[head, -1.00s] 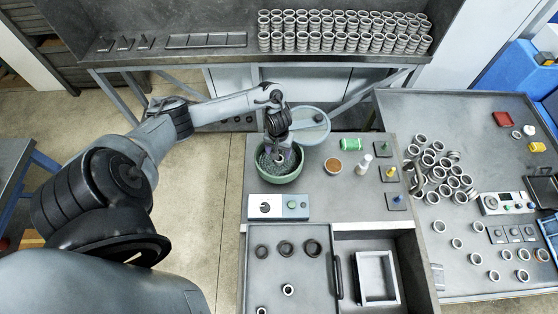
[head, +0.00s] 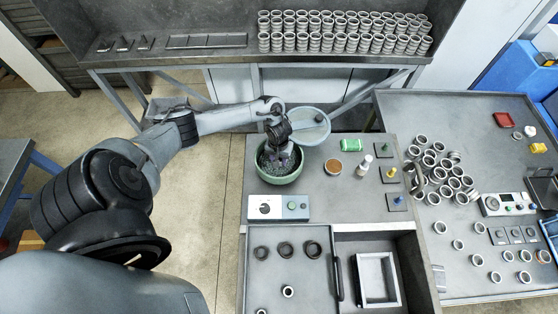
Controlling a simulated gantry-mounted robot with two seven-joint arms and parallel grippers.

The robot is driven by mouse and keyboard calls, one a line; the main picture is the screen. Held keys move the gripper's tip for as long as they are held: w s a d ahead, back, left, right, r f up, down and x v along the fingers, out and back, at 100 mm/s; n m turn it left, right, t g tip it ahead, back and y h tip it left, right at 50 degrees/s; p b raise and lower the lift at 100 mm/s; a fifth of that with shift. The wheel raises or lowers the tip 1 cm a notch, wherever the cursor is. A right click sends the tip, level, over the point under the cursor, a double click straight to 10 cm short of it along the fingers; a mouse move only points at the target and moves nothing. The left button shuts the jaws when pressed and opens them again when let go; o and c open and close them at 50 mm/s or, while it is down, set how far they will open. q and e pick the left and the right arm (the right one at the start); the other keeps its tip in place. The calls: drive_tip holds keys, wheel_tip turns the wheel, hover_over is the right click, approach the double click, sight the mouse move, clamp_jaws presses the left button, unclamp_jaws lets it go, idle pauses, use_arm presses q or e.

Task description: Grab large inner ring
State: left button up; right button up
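My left gripper (head: 278,163) reaches down into the round green bowl (head: 260,175), which holds dark grey material. The fingertips are small and dark against the bowl's contents, so I cannot tell whether they are open or shut, or whether a ring is between them. Three dark rings lie in a row on the grey tray (head: 285,270) in front: a left one (head: 261,252), a middle one (head: 285,249) and a right one (head: 312,248). A smaller bright ring (head: 288,291) lies below them. Which ring is the large inner one is unclear. My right gripper is out of view.
The bowl's round lid (head: 310,122) stands open behind it. A control box (head: 279,207) sits in front of the bowl. An orange-filled dish (head: 333,166), a green item (head: 353,144) and a white bottle (head: 365,163) stand to the right. Many rings (head: 437,170) cover the right table.

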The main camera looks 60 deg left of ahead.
use_arm(q)
drive_tip(key=c, duration=0.5)
drive_tip(key=shift+r, duration=0.1)
drive_tip(key=shift+c, duration=0.2)
